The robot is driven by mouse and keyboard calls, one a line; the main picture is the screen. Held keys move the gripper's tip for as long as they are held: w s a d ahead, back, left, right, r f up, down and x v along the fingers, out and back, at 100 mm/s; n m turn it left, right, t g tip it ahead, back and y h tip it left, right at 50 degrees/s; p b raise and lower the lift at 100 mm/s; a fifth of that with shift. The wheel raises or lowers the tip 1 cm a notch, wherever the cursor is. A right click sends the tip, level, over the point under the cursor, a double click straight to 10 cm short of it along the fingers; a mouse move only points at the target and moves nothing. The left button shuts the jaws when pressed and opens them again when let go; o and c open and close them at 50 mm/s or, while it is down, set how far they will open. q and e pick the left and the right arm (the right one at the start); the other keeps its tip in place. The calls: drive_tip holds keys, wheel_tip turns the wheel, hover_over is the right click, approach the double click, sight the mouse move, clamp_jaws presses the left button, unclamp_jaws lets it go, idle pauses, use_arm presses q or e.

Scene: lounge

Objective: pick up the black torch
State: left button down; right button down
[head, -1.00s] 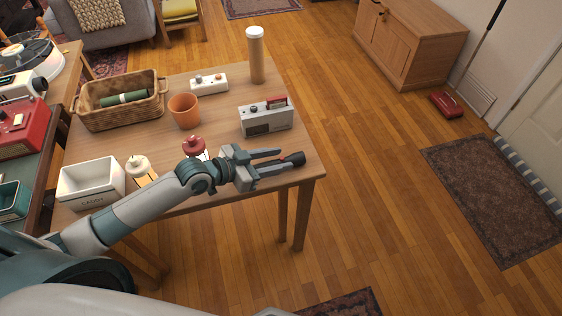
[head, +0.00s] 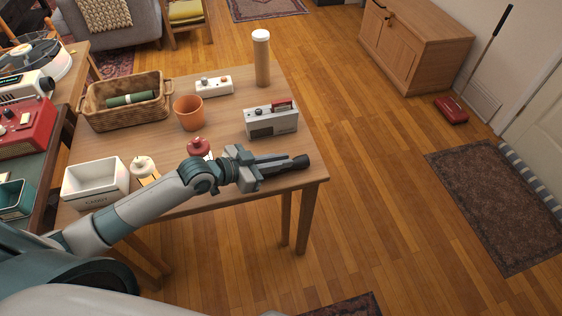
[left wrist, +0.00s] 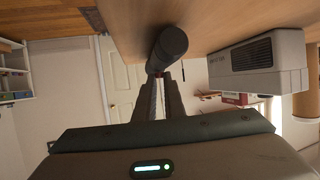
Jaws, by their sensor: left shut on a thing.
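The black torch (head: 301,161) is at the right front corner of the wooden table (head: 226,138), and only its dark end shows beyond my fingers in the head view. My left gripper (head: 276,165) is shut on it, reaching in low over the table's front edge. In the left wrist view the torch (left wrist: 171,45) is a dark cylinder between my fingertips (left wrist: 167,84), close to the tabletop. I cannot tell whether it still touches the table. My right gripper is not in view.
A grey radio (head: 271,119) stands just behind the gripper. A red-topped thing (head: 199,147) is partly behind my left arm. A terracotta pot (head: 189,113), a basket (head: 126,101), a tall cork-coloured jar (head: 261,60) and a white box (head: 95,184) also stand on the table.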

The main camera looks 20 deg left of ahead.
sight(283, 171)
use_arm(q)
drive_tip(key=r, duration=0.2)
drive_tip(key=d+r, duration=0.1)
drive_tip(key=shift+s+r, duration=0.2)
drive_tip(key=shift+r, duration=0.2)
drive_tip(key=s+d+r, duration=0.5)
drive_tip(key=d+r, duration=0.1)
drive_tip(key=d, duration=0.3)
drive_tip(key=shift+s+r, duration=0.2)
drive_tip(key=shift+s, duration=0.1)
